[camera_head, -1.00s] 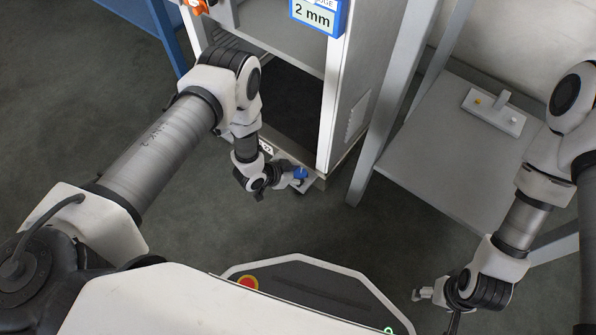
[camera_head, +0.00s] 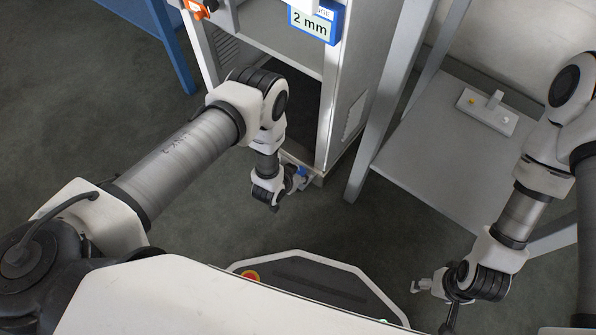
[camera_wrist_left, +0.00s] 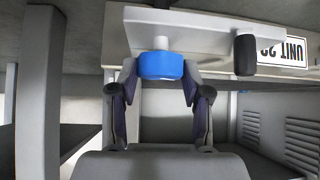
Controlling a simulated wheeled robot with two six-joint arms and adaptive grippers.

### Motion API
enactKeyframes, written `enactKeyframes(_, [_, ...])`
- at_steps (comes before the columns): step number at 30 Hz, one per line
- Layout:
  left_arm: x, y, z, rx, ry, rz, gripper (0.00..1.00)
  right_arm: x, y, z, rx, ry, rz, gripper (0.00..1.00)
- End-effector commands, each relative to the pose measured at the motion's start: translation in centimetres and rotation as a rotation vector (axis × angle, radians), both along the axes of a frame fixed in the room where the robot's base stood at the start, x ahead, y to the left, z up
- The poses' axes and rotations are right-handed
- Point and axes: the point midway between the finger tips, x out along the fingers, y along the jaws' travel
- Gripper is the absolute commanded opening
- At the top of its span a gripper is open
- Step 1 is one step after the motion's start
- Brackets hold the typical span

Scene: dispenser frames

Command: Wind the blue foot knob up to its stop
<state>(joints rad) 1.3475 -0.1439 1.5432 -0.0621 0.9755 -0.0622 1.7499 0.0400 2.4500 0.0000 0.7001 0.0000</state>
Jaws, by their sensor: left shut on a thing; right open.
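The blue foot knob (camera_wrist_left: 161,66) hangs on a pale stem below a grey bracket in the left wrist view, at the foot of the dispenser frame. In the head view a little of the knob (camera_head: 302,171) shows at the frame's front lower corner. My left gripper (camera_wrist_left: 161,76) is shut on the knob, one fingertip on each side. In the head view my left wrist partly hides this grip (camera_head: 297,180). My right gripper (camera_head: 418,287) is open and empty, low at the right, away from the frame.
A blue 2 mm sign (camera_head: 316,22) is higher on the frame. A grey table (camera_head: 437,168) with a small white device (camera_head: 487,112) stands at the right.

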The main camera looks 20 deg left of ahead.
Motion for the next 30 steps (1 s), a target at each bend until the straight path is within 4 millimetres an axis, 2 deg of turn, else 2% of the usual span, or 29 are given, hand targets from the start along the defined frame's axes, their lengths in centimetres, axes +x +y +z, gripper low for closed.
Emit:
enactKeyframes(5, [0.0, 0.0, 0.0, -0.001, -0.001, 0.001, 0.13, 0.0, 0.0, 0.0, 0.0, 0.0, 0.0, 0.73])
enactKeyframes(6, [0.0, 0.0, 0.0, -0.001, -0.001, 0.001, 0.52, 0.0, 0.0, 0.0, 0.0, 0.0, 0.0, 0.73])
enactKeyframes(8, [0.0, 0.0, 0.0, -0.002, -0.001, 0.0, 0.73, 0.0, 0.0, 0.0, 0.0, 0.0, 0.0, 0.73])
enactKeyframes(20, [-0.4, 0.1, 0.5, -0.001, 0.0, -0.001, 0.73, 0.0, 0.0, 0.0, 0.0, 0.0, 0.0, 0.73])
enactKeyframes(23, [-1.6, 0.4, 1.6, 0.0, 0.003, -0.001, 0.73, 0.0, 0.0, 0.0, 0.0, 0.0, 0.0, 0.73])
enactKeyframes(30, [-5.8, 1.5, 5.9, 0.0, 0.004, -0.001, 0.73, 0.0, 0.0, 0.0, 0.0, 0.0, 0.0, 0.73])
